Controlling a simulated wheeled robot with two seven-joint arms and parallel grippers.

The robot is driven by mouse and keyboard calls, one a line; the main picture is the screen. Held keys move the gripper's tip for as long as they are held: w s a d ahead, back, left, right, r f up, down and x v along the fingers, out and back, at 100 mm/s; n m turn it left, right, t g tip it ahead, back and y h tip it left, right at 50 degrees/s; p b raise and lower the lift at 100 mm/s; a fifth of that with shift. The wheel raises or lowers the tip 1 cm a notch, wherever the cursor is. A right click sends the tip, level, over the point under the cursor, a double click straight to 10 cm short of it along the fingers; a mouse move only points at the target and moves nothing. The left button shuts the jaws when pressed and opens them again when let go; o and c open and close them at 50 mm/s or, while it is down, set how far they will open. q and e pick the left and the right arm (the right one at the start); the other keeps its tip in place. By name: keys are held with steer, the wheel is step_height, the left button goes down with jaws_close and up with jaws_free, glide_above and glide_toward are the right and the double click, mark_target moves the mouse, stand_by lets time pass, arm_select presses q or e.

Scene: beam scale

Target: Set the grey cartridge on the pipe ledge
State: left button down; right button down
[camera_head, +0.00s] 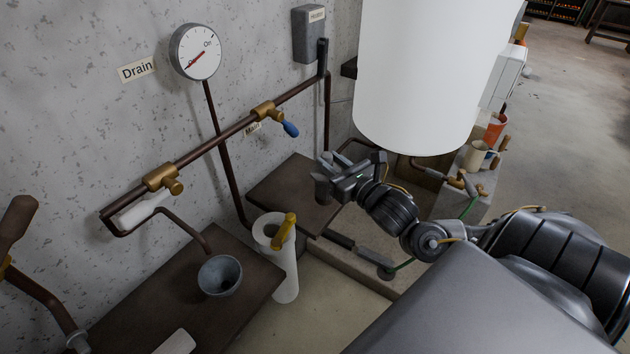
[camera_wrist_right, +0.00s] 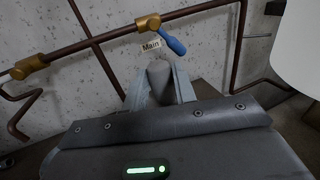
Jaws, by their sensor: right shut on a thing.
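My right gripper (camera_head: 327,170) is shut on a grey cylinder, the grey cartridge (camera_head: 321,189), in the middle of the head view. In the right wrist view the cartridge (camera_wrist_right: 159,80) stands between the two fingers, its rounded top showing and its lower part hidden by my gripper body. The gripper is in front of the wall pipe (camera_head: 222,136), over or near a dark brown ledge (camera_head: 282,192). I cannot tell whether the cartridge touches the ledge. My left gripper is not in view.
A large white tank (camera_head: 425,70) hangs close to my right arm. A blue-handled valve (camera_head: 290,129) is on the pipe. A white cylinder (camera_head: 285,260) with a yellow handle stands left of the gripper. A grey bowl (camera_head: 220,276) sits on the front-left brown table (camera_head: 130,310).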

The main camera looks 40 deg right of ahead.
steer(key=w+d+f+p, duration=0.3)
steer(key=w+f, duration=0.6)
steer(key=w, duration=0.3)
steer(key=shift+d+f, duration=0.15)
steer(key=shift+d, duration=0.45)
step_height(320, 180, down, 3)
steer(key=shift+w+f+p, duration=0.15)
steer(key=shift+p, duration=0.45)
steer(key=shift+f, duration=0.15)
steer(key=c, duration=1.1)
jaws_free()
